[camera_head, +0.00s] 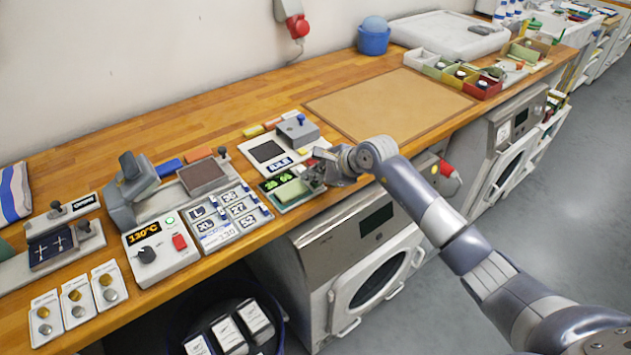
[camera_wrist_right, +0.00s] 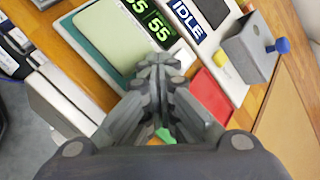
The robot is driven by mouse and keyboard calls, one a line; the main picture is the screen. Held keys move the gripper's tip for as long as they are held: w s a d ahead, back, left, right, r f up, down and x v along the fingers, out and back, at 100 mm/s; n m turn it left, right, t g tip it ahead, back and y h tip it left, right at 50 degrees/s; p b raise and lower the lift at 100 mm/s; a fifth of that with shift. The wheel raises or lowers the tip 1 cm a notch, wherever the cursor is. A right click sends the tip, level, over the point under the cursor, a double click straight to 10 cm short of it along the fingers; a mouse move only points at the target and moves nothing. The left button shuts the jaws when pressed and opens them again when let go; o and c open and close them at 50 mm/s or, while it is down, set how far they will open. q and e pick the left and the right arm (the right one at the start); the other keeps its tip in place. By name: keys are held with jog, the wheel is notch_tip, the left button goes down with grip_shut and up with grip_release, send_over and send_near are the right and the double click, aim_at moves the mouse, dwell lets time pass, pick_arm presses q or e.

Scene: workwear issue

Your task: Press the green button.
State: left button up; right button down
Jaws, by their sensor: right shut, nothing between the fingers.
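My right gripper (camera_head: 318,179) is shut and empty, low over the front edge of the workbench beside a device with green digits. Its closed fingertips (camera_wrist_right: 158,68) are next to a pale green pad, which shows in the wrist view (camera_wrist_right: 105,40) and in the head view (camera_head: 290,191). A small bright green piece (camera_wrist_right: 165,135) shows between the finger links, partly covered by them. A small round green spot (camera_head: 170,221) is on the control box with the orange temperature display. I cannot tell which green piece is the button. My left gripper is not in view.
A red piece (camera_wrist_right: 212,95) lies just right of the fingers. A panel reading IDLE (camera_wrist_right: 190,18) and a grey block with a blue knob (camera_wrist_right: 250,48) are close by. A brown mat (camera_head: 390,104) leaves free room behind. A washer-like machine (camera_head: 365,270) stands below.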

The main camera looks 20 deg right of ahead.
aim_at(314, 185)
jog(key=shift+r+p, duration=0.3)
jog(key=shift+r, duration=0.45)
jog(key=shift+r, duration=0.1)
notch_tip(314, 185, up, 5)
jog(key=p, duration=0.2)
jog(key=shift+p, duration=0.35)
dwell(0.4)
